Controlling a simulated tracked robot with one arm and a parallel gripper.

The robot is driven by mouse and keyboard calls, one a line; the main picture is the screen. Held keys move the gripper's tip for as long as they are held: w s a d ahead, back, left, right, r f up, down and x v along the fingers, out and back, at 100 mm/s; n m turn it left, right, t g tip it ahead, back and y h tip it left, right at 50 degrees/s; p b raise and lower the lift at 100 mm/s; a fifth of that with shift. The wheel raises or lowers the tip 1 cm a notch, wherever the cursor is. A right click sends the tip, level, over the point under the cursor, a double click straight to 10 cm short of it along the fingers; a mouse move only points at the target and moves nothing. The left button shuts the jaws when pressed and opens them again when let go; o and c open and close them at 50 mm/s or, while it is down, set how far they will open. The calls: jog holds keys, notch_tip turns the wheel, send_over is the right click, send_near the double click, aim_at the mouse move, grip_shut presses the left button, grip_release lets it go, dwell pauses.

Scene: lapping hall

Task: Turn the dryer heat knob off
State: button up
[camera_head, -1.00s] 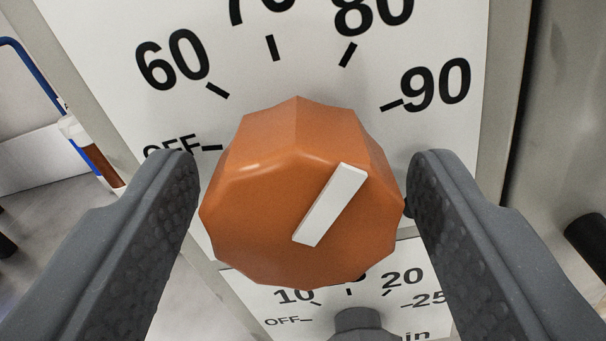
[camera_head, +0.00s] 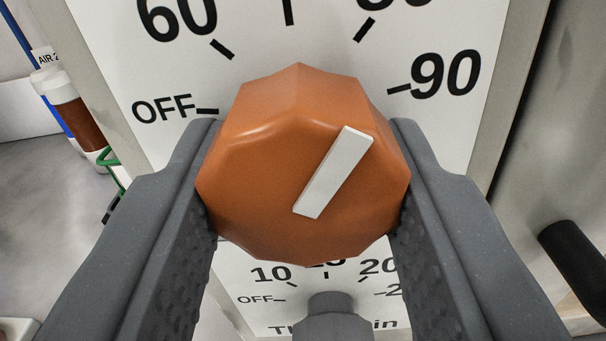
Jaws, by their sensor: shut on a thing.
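The heat knob (camera_head: 262,190) is a large orange faceted knob in the middle of the view, on a white dial plate (camera_head: 290,55). Its white pointer bar (camera_head: 334,172) leans up and to the right, toward the mark between 60 and 90 that is at the upper right, near 80. The OFF mark (camera_head: 163,108) is at the left of the knob. My gripper (camera_head: 304,180) has one finger on each side of the knob, left and right, and is shut on it. The lower part of the dial plate is hidden behind the knob.
Below is a second, smaller dial with a grey knob (camera_head: 331,318) and marks from OFF upward. A black bar-like handle (camera_head: 575,262) is at the right. At the left stand a brown and white cylinder (camera_head: 72,110) and a green hose.

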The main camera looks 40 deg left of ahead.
jog(key=n, duration=0.7)
jog(key=shift+d+f, duration=0.1)
jog(key=shift+f, duration=0.05)
jog(key=n+b, duration=0.2)
jog(key=n, duration=0.4)
jog(key=shift+n, duration=0.3)
jog(key=n+b, duration=0.2)
jog(key=n, duration=0.1)
jog(key=shift+n, duration=0.3)
jog(key=n+b, duration=0.2)
jog(key=n, duration=0.1)
jog(key=shift+n, duration=0.4)
jog(key=shift+s+n+b, duration=0.1)
jog(key=shift+n+b, duration=0.25)
jog(key=shift+n, duration=0.35)
jog(key=shift+r, duration=0.2)
